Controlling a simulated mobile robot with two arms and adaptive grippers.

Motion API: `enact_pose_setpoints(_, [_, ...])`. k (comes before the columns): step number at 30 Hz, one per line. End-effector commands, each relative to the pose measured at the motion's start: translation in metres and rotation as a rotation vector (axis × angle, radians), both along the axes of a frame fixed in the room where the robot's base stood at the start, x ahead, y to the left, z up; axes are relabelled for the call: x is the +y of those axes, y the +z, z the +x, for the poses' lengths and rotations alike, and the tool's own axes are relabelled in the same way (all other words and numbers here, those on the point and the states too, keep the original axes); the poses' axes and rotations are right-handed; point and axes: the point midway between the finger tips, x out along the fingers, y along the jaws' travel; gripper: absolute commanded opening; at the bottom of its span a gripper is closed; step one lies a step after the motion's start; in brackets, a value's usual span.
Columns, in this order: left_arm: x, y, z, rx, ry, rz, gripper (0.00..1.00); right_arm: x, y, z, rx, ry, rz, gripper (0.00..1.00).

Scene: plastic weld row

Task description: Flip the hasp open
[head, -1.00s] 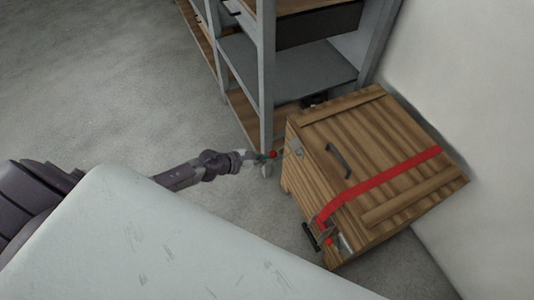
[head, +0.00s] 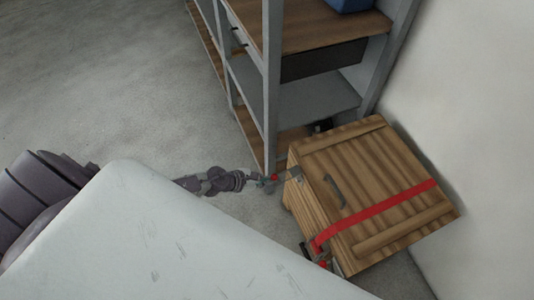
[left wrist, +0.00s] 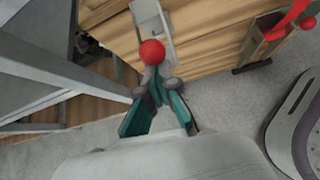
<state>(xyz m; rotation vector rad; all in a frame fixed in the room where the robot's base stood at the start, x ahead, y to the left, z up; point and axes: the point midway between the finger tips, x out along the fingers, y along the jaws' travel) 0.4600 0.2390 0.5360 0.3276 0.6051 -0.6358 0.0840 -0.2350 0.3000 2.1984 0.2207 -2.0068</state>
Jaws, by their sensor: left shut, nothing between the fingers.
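The wooden crate (head: 365,170) stands at the right, with its lid down. A grey metal hasp (head: 294,172) sits at its upper left edge; it also shows in the left wrist view (left wrist: 150,20). A red ball (left wrist: 152,52) appears at the hasp's lower end, just beyond my fingertips. My left gripper (head: 267,182) is at the crate's left side, near the hasp. In the left wrist view its teal fingers (left wrist: 153,82) meet at the tips, with nothing between them. I cannot tell whether they touch the ball. My right gripper is not in view.
A grey metal shelf rack (head: 271,90) stands close behind my left gripper, its post near the crate's corner. A red strap (head: 375,212) crosses the crate, and a dark handle (head: 334,190) is on its lid. A white wall is at right. Open floor (head: 100,80) lies left.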

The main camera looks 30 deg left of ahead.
Motion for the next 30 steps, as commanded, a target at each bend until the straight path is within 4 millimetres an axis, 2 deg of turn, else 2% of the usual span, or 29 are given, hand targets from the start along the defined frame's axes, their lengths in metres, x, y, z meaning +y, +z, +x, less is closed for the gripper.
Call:
enact_pose_setpoints(6, [-0.001, 0.02, 0.001, -0.002, -0.003, 0.001, 0.0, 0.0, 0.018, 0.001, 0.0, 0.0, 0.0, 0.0])
enact_pose_setpoints(12, [-0.003, 0.031, 0.004, -0.001, -0.002, 0.0, 0.0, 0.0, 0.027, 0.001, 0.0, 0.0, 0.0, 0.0])
enact_pose_setpoints(30, [-0.006, 0.04, 0.009, -0.009, 0.001, -0.004, 0.0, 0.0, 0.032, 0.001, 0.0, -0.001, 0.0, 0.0])
